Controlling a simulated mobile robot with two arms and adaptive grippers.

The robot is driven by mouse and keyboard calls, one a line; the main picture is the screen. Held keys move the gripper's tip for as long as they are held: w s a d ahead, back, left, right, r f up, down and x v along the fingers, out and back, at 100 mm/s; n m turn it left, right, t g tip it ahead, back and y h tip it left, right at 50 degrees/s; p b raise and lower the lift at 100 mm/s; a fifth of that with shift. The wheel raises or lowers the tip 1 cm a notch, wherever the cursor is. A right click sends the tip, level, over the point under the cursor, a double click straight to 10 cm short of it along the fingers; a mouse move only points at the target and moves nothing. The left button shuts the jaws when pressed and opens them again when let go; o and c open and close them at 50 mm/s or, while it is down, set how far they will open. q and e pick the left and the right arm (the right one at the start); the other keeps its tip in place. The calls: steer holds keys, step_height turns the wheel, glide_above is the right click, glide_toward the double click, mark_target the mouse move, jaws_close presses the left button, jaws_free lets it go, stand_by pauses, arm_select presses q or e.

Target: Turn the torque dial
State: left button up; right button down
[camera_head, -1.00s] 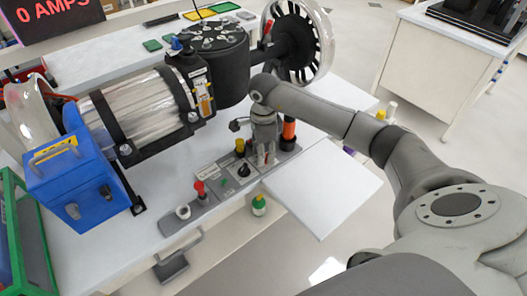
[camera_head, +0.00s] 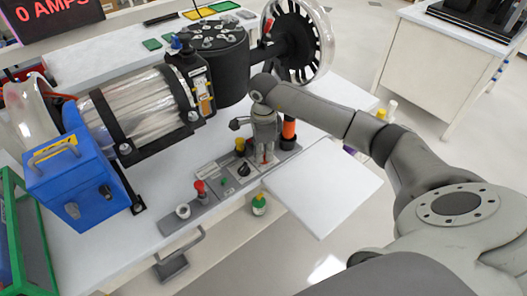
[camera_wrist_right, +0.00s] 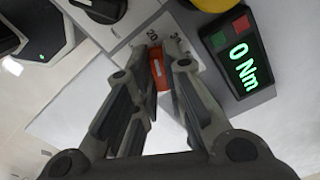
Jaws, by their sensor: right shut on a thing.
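My right gripper (camera_head: 265,157) points down onto the grey control panel (camera_head: 205,208) in the head view. In the right wrist view its two fingers (camera_wrist_right: 161,60) are shut on a narrow orange-red grip, which I take to be the torque dial (camera_wrist_right: 158,72). Printed numbers, one reading 20, show around the dial. Beside it a small display (camera_wrist_right: 243,65) reads "0 Nm" in green. In the head view the gripper hides most of the dial. My left gripper is not in view.
A black knob (camera_head: 243,170), a red-topped knob (camera_head: 200,187) and a white button (camera_head: 183,211) sit on the same panel. An orange-banded black cylinder (camera_head: 289,130) stands close to the gripper. A blue box (camera_head: 75,180) stands left. A white board (camera_head: 325,190) lies right of the panel.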

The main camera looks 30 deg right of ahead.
steer(key=m, duration=0.3)
steer(key=shift+m, duration=0.4)
steer(key=m, duration=0.4)
steer(key=shift+m, duration=0.3)
steer(key=m, duration=0.4)
steer(key=shift+m, duration=2.4)
steer(key=c, duration=1.5)
jaws_free()
